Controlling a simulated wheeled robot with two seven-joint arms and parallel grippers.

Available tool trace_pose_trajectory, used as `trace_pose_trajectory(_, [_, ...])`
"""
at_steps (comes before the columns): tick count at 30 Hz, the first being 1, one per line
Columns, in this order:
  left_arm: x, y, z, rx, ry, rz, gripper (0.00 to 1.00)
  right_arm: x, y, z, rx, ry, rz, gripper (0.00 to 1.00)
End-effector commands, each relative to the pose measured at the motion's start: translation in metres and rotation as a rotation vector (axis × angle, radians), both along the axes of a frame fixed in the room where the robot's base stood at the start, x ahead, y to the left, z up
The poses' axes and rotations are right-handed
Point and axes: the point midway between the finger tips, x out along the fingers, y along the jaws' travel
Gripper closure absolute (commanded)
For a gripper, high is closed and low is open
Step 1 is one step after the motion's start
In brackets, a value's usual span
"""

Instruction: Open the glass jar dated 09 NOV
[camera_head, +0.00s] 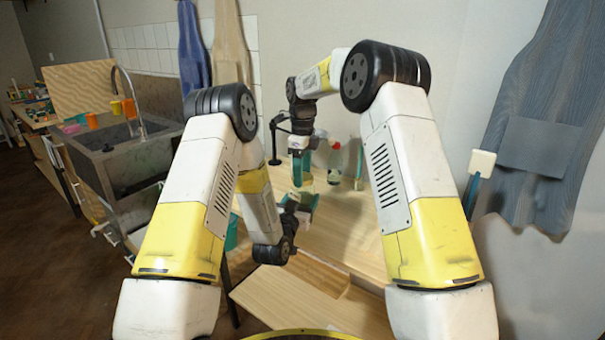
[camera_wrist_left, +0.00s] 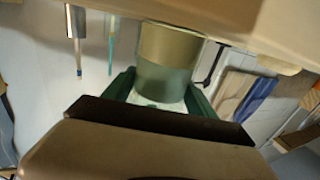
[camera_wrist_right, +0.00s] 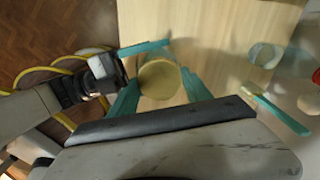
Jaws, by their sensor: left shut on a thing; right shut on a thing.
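A glass jar (camera_wrist_left: 165,80) with a gold-coloured band shows between the fingers of my left gripper (camera_wrist_left: 160,98) in the left wrist view. In the head view my left gripper (camera_head: 300,205) is low over the table, shut on the jar from the side. My right gripper (camera_head: 302,168) points down just above it. In the right wrist view a round gold lid (camera_wrist_right: 160,80) lies between the teal fingers of my right gripper (camera_wrist_right: 160,95), which is shut on it. My left gripper shows beside it there. No date can be read on the jar.
A bottle with a red cap (camera_head: 335,158) stands behind the grippers on the wooden table (camera_head: 345,225). A teal-handled brush (camera_wrist_right: 275,110) is near it. A sink (camera_head: 125,150) is at the left. The table's front right is clear.

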Motion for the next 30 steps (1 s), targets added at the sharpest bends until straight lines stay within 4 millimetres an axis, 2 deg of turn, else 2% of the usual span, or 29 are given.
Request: trace_pose_trajectory(30, [-0.0001, 0.0000, 0.0006, -0.001, -0.002, 0.000, 1.00, 0.0012, -0.0011, 0.0021, -0.001, -0.003, 2.314, 0.92])
